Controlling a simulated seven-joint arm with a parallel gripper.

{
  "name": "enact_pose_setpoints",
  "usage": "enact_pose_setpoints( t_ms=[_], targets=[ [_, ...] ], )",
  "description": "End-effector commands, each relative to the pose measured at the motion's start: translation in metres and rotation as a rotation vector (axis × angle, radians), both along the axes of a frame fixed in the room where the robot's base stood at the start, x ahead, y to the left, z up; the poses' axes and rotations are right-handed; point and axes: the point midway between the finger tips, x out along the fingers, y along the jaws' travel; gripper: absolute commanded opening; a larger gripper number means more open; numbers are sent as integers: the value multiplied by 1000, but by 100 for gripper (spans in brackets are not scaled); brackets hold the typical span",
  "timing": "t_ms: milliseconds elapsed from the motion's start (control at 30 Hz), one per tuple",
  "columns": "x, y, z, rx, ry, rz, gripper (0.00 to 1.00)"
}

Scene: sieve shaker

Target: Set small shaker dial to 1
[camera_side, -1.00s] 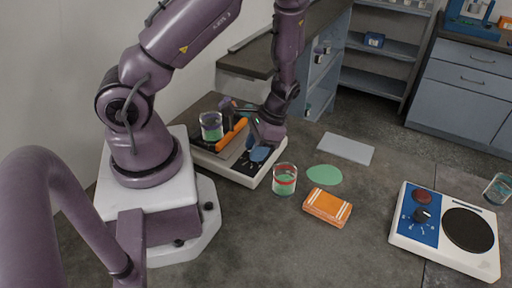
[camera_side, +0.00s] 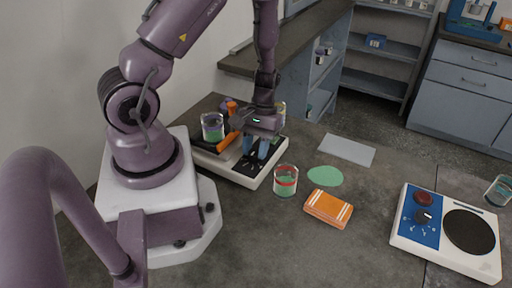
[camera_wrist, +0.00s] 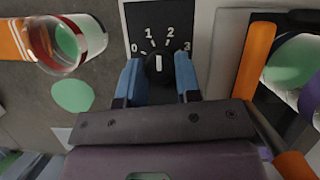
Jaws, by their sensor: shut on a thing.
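The small shaker (camera_side: 252,182) is a white-edged unit beside my base in the side view. Its black dial panel (camera_wrist: 180,15) carries the numbers 0 to 3 in the wrist view. The black dial (camera_wrist: 158,68) has a white pointer mark that points straight up in the picture, between 1 and 2. My gripper (camera_wrist: 158,78) has its blue fingers on either side of the dial, shut on it. In the side view, my gripper (camera_side: 256,153) points down over the shaker's panel, and the fingers hide the dial.
A beaker (camera_side: 212,132) with green contents stands beside an orange bar on the shaker. A red-banded beaker (camera_side: 285,181), a green disc (camera_side: 325,176) and an orange block (camera_side: 328,208) lie to the right. A larger white unit with a blue panel (camera_side: 420,222) stands at far right.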

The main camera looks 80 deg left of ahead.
Motion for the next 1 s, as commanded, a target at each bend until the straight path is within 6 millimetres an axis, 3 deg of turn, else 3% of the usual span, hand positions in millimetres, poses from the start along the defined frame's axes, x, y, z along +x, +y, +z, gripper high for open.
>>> enact_pose_setpoints(
  t_ms=[400,967,1000],
  targets=[
    [0,1,1,0,-4,195,8],
    [0,1,1,1,-4,221,8],
    [0,1,1,1,-4,220,38]
  ],
)
